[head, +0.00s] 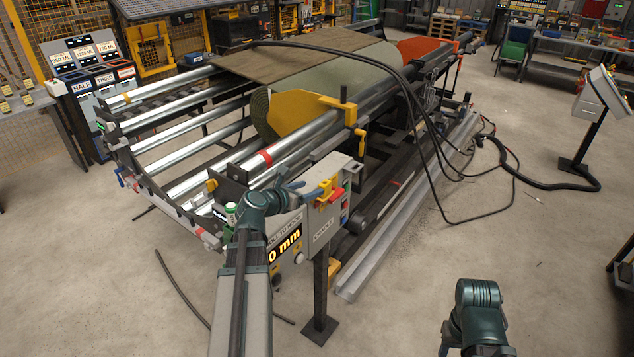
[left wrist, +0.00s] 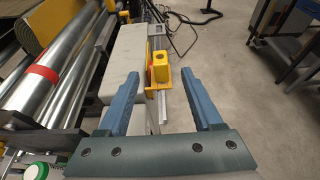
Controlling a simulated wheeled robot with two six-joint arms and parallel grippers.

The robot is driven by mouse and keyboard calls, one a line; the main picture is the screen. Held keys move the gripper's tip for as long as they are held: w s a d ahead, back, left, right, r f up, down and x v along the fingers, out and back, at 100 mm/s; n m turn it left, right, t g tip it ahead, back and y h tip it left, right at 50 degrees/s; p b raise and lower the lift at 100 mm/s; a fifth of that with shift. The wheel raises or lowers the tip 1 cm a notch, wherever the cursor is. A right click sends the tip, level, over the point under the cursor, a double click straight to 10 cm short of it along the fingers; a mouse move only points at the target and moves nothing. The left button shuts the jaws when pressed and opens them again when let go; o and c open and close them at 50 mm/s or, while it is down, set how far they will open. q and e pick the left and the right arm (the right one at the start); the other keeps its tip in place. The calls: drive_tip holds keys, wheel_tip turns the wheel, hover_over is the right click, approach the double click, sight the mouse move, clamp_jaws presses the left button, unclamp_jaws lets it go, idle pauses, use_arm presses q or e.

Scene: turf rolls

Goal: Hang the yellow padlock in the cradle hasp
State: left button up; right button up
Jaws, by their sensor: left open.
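A yellow block with a round dark spot on top, which looks like the yellow padlock (left wrist: 160,66), sits at a yellow bracket on the side of the grey control box. It also shows in the head view (head: 325,190), next to a red part. My left gripper (left wrist: 155,98) is open, its two blue fingers spread. In the left wrist view the block lies beyond the fingertips, between their lines and apart from both. In the head view the left gripper (head: 298,189) reaches over the box from the left. I cannot make out the cradle hasp for certain.
The grey control box (head: 318,228) stands on a black post beside the roller frame with steel rollers (head: 180,120). A turf roll (head: 262,110) lies on it. Black cables (head: 430,150) loop down on the right. The floor at front right is clear apart from my right arm.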

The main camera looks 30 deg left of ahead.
use_arm(q)
drive_tip(key=shift+s+r, duration=0.25)
drive_tip(key=shift+s, duration=0.45)
drive_tip(key=s+d+f+m+g+h, duration=0.2)
drive_tip(key=d+f+m+g, duration=0.3)
drive_tip(key=d+m, duration=0.65)
drive_tip(key=s+d+f+m+g+h, duration=0.1)
drive_tip(key=d+f+m+g+h, duration=0.15)
drive_tip(key=d+f+m, duration=0.85)
drive_tip(key=s+d+m+g+y+b, duration=0.1)
drive_tip(key=s+d+m+g+y, duration=0.5)
drive_tip(key=s+d+m, duration=0.8)
drive_tip(key=shift+s+d+f+m+g+y+b, duration=0.2)
drive_tip(key=shift+d+m+g+y+b, duration=0.35)
drive_tip(key=shift+m, duration=0.6)
drive_tip(key=shift+d, duration=0.1)
